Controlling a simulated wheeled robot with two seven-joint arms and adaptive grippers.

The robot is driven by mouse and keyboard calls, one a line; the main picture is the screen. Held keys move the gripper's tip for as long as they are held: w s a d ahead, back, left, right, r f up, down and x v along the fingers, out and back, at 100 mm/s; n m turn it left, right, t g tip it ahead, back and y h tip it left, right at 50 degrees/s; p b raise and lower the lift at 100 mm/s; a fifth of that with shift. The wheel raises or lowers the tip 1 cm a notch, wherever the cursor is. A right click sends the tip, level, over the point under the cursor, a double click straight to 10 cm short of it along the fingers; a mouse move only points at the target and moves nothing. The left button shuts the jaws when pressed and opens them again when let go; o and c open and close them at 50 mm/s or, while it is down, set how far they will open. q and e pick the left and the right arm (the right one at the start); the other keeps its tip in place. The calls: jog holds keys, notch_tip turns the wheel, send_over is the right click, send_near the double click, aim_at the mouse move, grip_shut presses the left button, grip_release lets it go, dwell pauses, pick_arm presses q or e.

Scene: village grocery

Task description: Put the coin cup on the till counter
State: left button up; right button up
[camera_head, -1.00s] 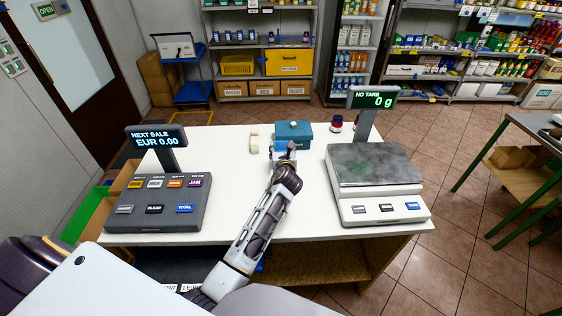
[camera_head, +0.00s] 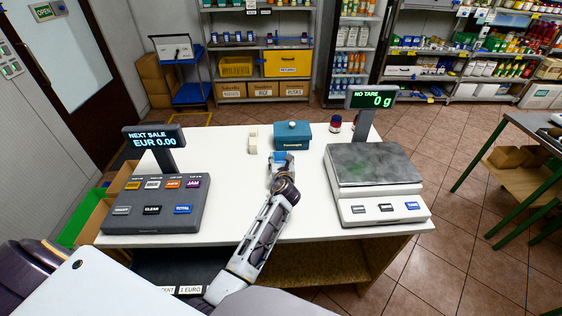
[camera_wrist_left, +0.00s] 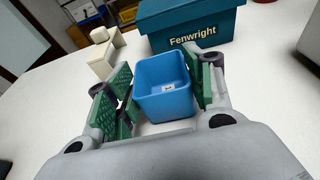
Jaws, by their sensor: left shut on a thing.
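The cup is over the white till counter (camera_head: 232,198), in front of the teal box. I cannot tell whether its base touches the top. My right gripper is not in view.
A teal Fenwright box (camera_head: 292,136) stands behind the cup, with a small cream object (camera_head: 252,140) left of it. The till (camera_head: 158,202) stands left, the scale (camera_head: 374,184) right. A dark red jar (camera_head: 335,123) stands at the back. Counter space either side of my arm is clear.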

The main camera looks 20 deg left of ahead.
pick_arm(q)
jog(key=shift+f, duration=0.15)
jog(key=o, duration=1.2)
jog(key=shift+v, duration=6.05)
